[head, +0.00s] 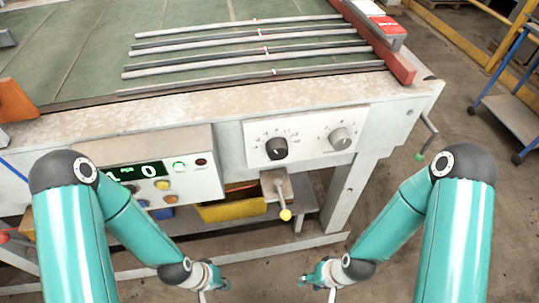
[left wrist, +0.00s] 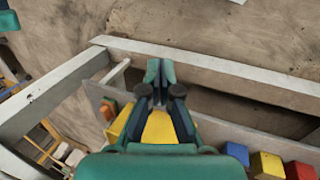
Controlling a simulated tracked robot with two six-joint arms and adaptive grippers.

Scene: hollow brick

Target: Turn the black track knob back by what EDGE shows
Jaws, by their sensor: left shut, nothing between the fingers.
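The black track knob (head: 276,148) sits on the left of a white dial panel (head: 310,122) on the table's front, with scale marks around it. A dark display (head: 138,172) on the control box to its left shows green characters with a large 0; the small text is too small to read surely. My left gripper (head: 212,290) is low in front of the table, below and left of the knob, apart from it. In the left wrist view its fingers (left wrist: 160,72) are together and empty. My right gripper (head: 318,290) is low, below and right of the knob, partly cut off; its opening is unclear.
A grey knob (head: 341,138) is right of the black one. A lever with a yellow ball (head: 285,213) hangs below the panel. Coloured buttons (head: 162,185) are on the control box. A yellow bin (head: 232,211) stands underneath. A crank with a green handle (head: 420,155) is at the right.

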